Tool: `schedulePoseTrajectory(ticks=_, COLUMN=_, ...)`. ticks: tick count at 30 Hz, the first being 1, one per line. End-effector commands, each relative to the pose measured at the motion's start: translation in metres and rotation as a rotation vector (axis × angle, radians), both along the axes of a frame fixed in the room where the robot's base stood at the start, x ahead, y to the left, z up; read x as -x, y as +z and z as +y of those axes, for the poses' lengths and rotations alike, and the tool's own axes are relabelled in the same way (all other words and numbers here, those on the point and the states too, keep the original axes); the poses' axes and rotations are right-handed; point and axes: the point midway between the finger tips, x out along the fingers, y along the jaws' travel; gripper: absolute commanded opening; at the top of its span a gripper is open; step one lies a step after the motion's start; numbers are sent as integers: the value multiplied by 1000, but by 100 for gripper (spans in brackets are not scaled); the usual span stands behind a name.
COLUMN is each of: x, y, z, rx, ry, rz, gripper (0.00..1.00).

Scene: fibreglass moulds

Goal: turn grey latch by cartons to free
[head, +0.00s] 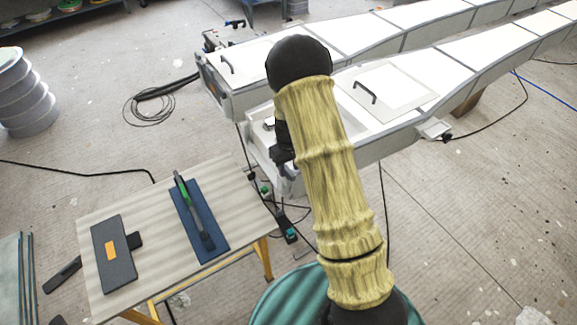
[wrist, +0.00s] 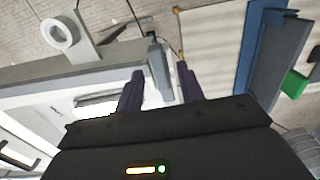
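My gripper (wrist: 160,82) has two dark fingers standing apart in the wrist view. A grey latch (wrist: 157,58) with a lever-like shape shows between and just beyond the fingertips, beside the edge of the white mould (wrist: 40,105). I cannot tell whether a finger touches it. In the head view my gripper (head: 281,145) is a dark shape at the near left end of the mould (head: 420,95), partly behind my yellow-sleeved arm. The latch is not clear there. No cartons can be made out.
Cables lie on the floor around the table and mould. A ringed bracket (wrist: 58,34) is on the mould's edge.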

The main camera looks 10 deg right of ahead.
Motion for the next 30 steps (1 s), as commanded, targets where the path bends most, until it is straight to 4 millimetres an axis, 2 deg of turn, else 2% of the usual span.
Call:
schedulePoseTrajectory(ticks=5, x=0, y=-12, z=0, rx=0, ry=0, rz=0, gripper=38)
schedulePoseTrajectory(ticks=13, x=0, y=-13, z=0, rx=0, ry=0, rz=-1, gripper=38)
schedulePoseTrajectory(ticks=19, x=0, y=-13, z=0, rx=0, ry=0, rz=-1, gripper=0)
schedulePoseTrajectory(ticks=30, x=0, y=-13, z=0, rx=0, ry=13, rz=-1, gripper=0)
